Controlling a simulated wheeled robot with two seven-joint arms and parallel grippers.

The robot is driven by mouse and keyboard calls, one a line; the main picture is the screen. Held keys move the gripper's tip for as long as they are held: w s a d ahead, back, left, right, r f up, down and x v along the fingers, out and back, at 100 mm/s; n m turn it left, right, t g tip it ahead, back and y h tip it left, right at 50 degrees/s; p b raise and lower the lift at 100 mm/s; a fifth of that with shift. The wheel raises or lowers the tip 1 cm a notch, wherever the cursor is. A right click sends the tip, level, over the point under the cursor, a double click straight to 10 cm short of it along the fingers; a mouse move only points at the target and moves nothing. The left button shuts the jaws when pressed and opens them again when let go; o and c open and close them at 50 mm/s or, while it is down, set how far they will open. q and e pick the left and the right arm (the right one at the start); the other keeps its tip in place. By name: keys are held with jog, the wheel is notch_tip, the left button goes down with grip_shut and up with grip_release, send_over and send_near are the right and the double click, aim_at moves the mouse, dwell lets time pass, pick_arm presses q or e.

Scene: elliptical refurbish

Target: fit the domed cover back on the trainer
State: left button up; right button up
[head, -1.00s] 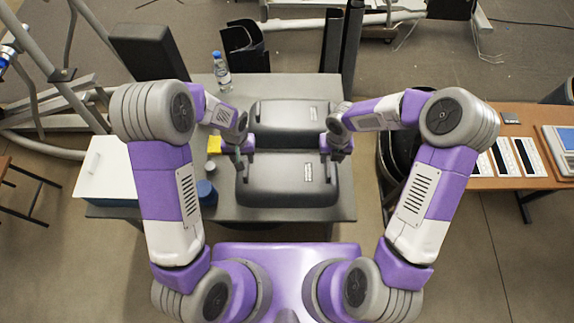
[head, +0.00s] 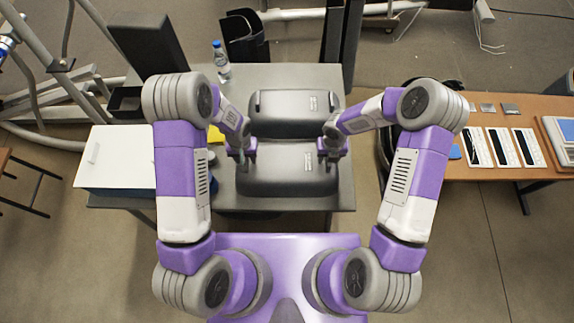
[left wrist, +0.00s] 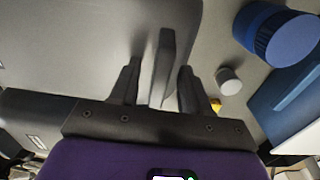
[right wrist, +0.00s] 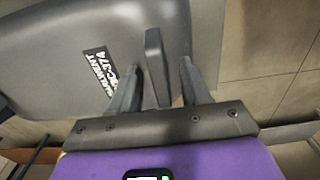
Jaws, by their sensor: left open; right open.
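A dark grey domed cover (head: 285,183) with a small white label sits at the front of the grey table. A similar dark casing (head: 285,126), also labelled, is directly behind it; I cannot tell whether the two touch or which is the trainer's body. My left gripper (head: 243,160) is at the cover's left side, open, with an upright tab (left wrist: 165,55) between its fingers. My right gripper (head: 331,158) is at the cover's right side, open, with a tab (right wrist: 156,65) between its fingers. Neither gripper is visibly closed on its tab.
A white-lidded blue box (head: 115,165) stands on the table's left. A blue lidded jar (left wrist: 280,32) and a small grey cylinder (left wrist: 229,80) are close to my left gripper. A bottle (head: 221,65) stands at the back left. A brown table (head: 500,112) is at right.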

pick_arm(q)
grip_shut()
pick_arm(e)
grip_shut()
